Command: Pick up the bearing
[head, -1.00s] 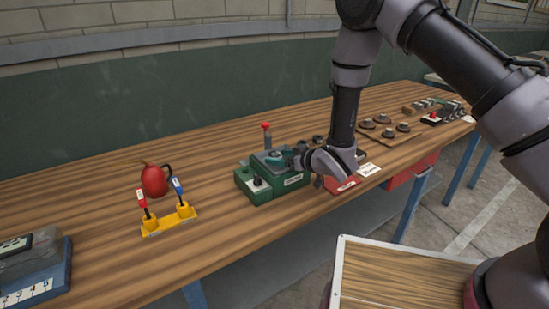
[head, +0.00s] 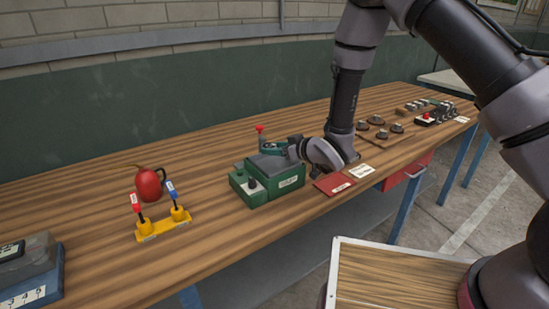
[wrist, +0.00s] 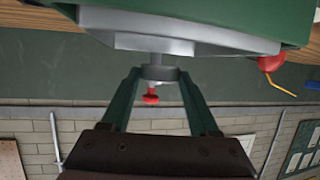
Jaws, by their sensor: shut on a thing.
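The green test fixture (head: 288,181) with a grey top plate stands on the wooden bench. The bearing (wrist: 158,74), a small grey ring, shows in the wrist view between my fingertips, in line with a short grey post on the fixture's plate. I cannot tell whether it still sits around the post. My gripper (head: 266,146) has its teal fingers shut on the bearing, just above the plate; the fingers also show in the wrist view (wrist: 156,76). In the head view the bearing is not clear. A red knob (wrist: 151,98) shows just beyond the bearing.
Left of the fixture stands a yellow stand (head: 163,226) with two probes and a red round object (head: 149,186). A red card (head: 332,184) and a white label lie to the right. Farther right is a board with round dark parts (head: 382,134). A wood-topped tray (head: 400,285) is in front.

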